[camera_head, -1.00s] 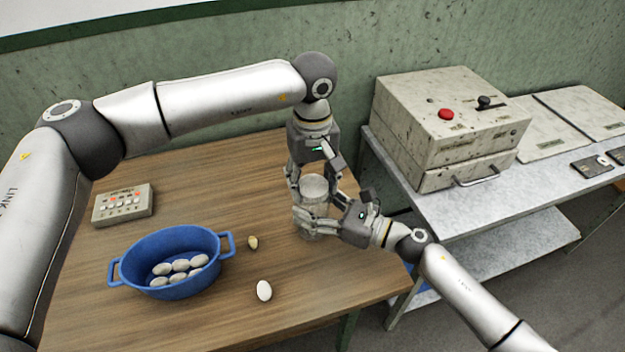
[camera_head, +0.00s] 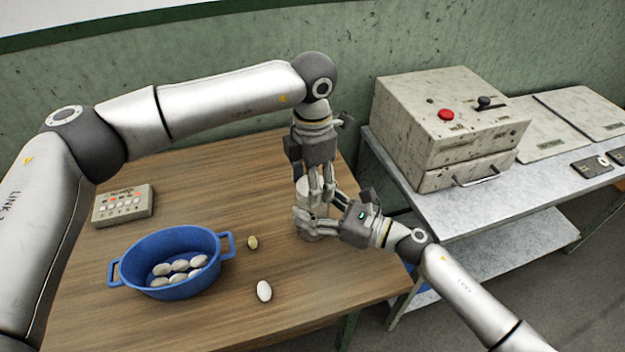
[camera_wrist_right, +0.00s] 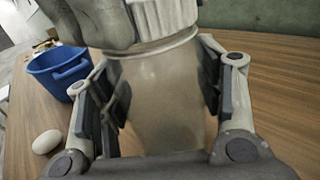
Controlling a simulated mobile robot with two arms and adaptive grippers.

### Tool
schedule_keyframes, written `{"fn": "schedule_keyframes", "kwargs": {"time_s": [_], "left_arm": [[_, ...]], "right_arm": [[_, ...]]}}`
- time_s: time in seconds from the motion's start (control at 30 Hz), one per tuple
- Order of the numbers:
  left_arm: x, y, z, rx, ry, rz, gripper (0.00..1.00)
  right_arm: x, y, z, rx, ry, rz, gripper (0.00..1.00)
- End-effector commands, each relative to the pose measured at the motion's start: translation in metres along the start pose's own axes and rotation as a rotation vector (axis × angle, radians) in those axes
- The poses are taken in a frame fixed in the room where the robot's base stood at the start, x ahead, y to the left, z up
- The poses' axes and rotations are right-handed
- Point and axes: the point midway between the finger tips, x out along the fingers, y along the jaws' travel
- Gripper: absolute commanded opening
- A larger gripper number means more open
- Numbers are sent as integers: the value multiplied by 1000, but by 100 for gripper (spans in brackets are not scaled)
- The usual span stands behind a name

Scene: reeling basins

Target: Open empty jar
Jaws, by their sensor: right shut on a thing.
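The jar (camera_head: 316,211) stands upright near the right edge of the wooden table. In the right wrist view its see-through body (camera_wrist_right: 165,100) looks empty, and a pale ribbed lid (camera_wrist_right: 165,18) is on top. My right gripper (camera_head: 316,222) comes in from the right and is shut on the jar's body, one finger on each side. My left gripper (camera_head: 317,188) points down from above at the lid. Its fingers cover part of the lid in both views, and I cannot tell whether they are closed on it.
A blue basin (camera_head: 226,246) holding several white cocoons stands at the left front. A white cocoon (camera_head: 264,291) and a yellowish one (camera_head: 252,242) lie loose between basin and jar. A button box (camera_head: 123,206) is at the far left. A metal bench (camera_head: 455,208) with a machine (camera_head: 450,115) stands right.

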Motion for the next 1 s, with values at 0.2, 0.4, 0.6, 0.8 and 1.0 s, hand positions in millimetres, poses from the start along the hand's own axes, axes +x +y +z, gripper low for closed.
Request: {"fn": "schedule_keyframes", "kwargs": {"time_s": [0.2,0.4,0.6,0.8,1.0], "left_arm": [[0,0,0,-375,-1,1,26],[-1,1,1,-723,-2,1,26],[-1,1,1,-1071,-3,1,26],[-1,1,0,-1419,-2,1,26],[-1,1,0,-1767,-1,1,26]], "right_arm": [[0,1,0,0,1,1,0],[0,1,0,0,1,1,0],[0,1,0,0,1,2,0],[0,1,0,0,1,2,0],[0,1,0,0,1,2,0]]}}
